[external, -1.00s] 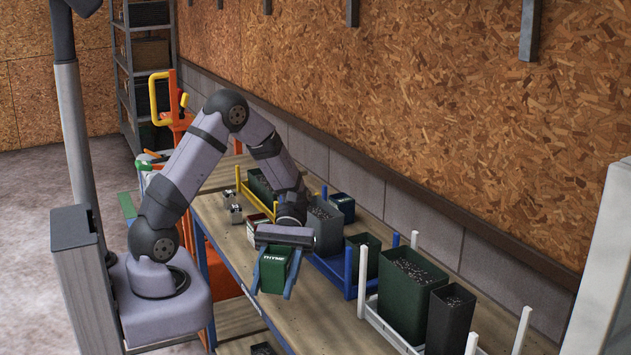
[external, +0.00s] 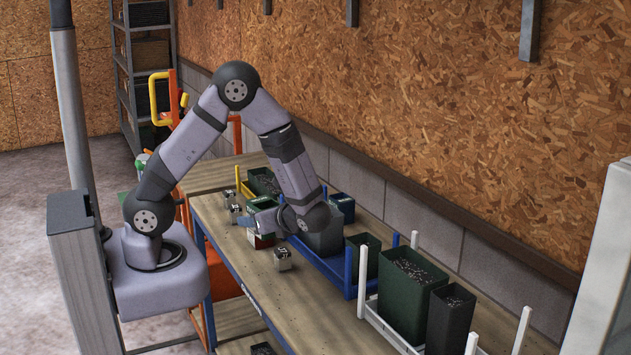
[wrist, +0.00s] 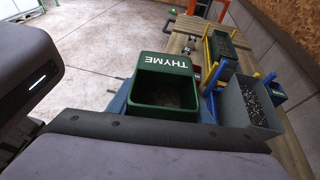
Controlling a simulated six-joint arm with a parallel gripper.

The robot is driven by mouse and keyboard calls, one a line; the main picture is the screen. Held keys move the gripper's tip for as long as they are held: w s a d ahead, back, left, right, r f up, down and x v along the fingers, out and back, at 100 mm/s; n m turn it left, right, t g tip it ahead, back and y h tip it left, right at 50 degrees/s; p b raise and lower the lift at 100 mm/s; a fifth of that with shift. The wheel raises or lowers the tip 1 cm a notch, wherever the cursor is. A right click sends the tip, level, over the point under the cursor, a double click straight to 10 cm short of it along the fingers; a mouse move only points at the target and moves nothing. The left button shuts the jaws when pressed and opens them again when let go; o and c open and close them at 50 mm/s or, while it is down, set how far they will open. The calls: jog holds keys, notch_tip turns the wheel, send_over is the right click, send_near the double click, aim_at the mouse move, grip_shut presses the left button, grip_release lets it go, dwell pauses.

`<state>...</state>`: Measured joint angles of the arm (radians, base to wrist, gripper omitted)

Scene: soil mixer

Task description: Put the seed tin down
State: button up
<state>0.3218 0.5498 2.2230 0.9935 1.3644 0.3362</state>
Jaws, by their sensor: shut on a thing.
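The seed tin is a dark green open box marked THYME. In the wrist view the tin (wrist: 165,85) sits between my blue fingers, its open top toward the camera. My gripper (wrist: 163,108) is shut on it. In the external view my gripper (external: 262,216) is over the bench's middle, left of the grey bin. There the tin (external: 267,204) is mostly hidden behind my gripper and wrist. I cannot tell whether it touches anything below.
A red box (external: 261,241) shows just below my gripper on the bench (external: 240,262). Small metal blocks (external: 283,259) stand near it. A blue rack (external: 335,270) with a grey bin (external: 325,240) is to the right. A white rack (external: 390,335) holds dark bins. The front bench is clear.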

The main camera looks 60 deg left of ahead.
jog(key=w+d+r+m+t+p, duration=0.1)
jog(key=w+d+r+m+t, duration=0.15)
jog(key=w+m+t, duration=0.3)
jog(key=m+t+h+p, duration=0.2)
jog(key=m+t+h, duration=0.6)
jog(key=m+t, duration=0.15)
send_over(345, 280)
jog(key=s, duration=0.2)
jog(key=shift+s+d+g, duration=0.1)
jog(key=shift+d+g, duration=0.2)
jog(key=shift+d, duration=0.05)
jog(key=shift+f+b, duration=2.35)
jog(key=shift+f, duration=4.75)
